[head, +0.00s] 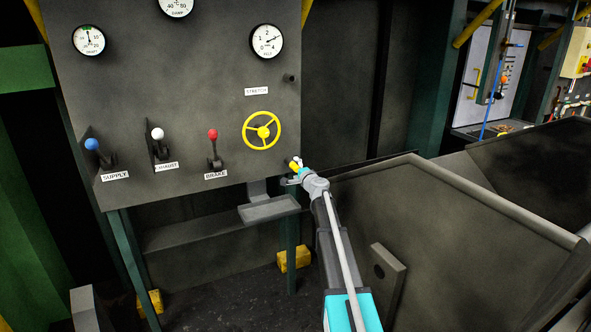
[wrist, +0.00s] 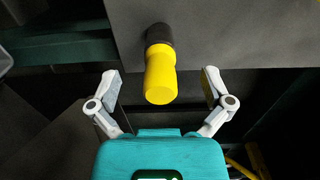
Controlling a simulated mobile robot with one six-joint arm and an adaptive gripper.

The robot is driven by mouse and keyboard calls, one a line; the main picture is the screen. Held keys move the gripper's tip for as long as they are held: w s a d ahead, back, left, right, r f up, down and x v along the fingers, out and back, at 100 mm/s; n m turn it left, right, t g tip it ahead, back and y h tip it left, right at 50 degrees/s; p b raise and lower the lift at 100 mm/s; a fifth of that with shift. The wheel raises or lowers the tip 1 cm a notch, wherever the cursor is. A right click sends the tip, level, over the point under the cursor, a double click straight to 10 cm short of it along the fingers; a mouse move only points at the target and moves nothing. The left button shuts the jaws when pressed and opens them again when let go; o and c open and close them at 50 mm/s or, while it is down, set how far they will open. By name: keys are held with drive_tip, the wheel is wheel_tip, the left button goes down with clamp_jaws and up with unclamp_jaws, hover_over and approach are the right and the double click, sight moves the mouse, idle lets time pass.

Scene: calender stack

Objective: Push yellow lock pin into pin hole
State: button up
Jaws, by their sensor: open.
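The yellow lock pin (wrist: 160,78) sticks out from a dark round collar (wrist: 159,35) on the grey panel in the wrist view. In the head view the yellow pin (head: 294,165) shows small at the panel's lower right, below the yellow handwheel. My gripper (wrist: 160,82) is open, with one finger on each side of the pin and a gap on both sides. In the head view my gripper (head: 299,174) is right at the pin. The pin hole itself is hidden; I cannot tell how deep the pin sits.
The grey panel (head: 190,90) carries a yellow handwheel (head: 263,131), blue, white and red levers and several gauges. A small grey tray (head: 269,209) is below the pin. A large dark sloped housing (head: 440,235) stands close right of my arm.

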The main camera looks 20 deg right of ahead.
drive_tip(key=s, duration=0.6)
drive_tip(key=shift+s, duration=0.2)
idle(0.6)
idle(0.5)
drive_tip(key=s+a+f+n+g+y, duration=0.1)
drive_tip(key=a+n, duration=0.1)
drive_tip(key=a, duration=0.2)
drive_tip(key=s+a+f+n+g+y, duration=0.1)
drive_tip(key=s+a+n+y, duration=0.1)
drive_tip(key=a, duration=0.3)
drive_tip(key=s+a+f+n+g+y, duration=0.1)
drive_tip(key=s+a+f+n, duration=0.1)
drive_tip(key=a, duration=0.2)
drive_tip(key=shift+a+n+y, duration=0.25)
drive_tip(key=shift+n+y, duration=0.05)
drive_tip(key=shift+y, duration=0.1)
drive_tip(key=s+a+f+n+g+h, duration=0.1)
drive_tip(key=s+a+f+n+g, duration=0.45)
drive_tip(key=s+a, duration=0.35)
drive_tip(key=s+a+f+n+g, duration=0.45)
drive_tip(key=s+a+f, duration=0.25)
drive_tip(key=s, duration=0.5)
drive_tip(key=s+d+f+n+g+h, duration=0.15)
drive_tip(key=s+g+h, duration=0.3)
drive_tip(key=s, duration=0.85)
wheel_tip(320, 180, up, 23)
drive_tip(key=p, duration=2.4)
drive_tip(key=shift+w+r, duration=0.2)
drive_tip(key=shift+w, duration=0.15)
drive_tip(key=shift+m+g, duration=0.25)
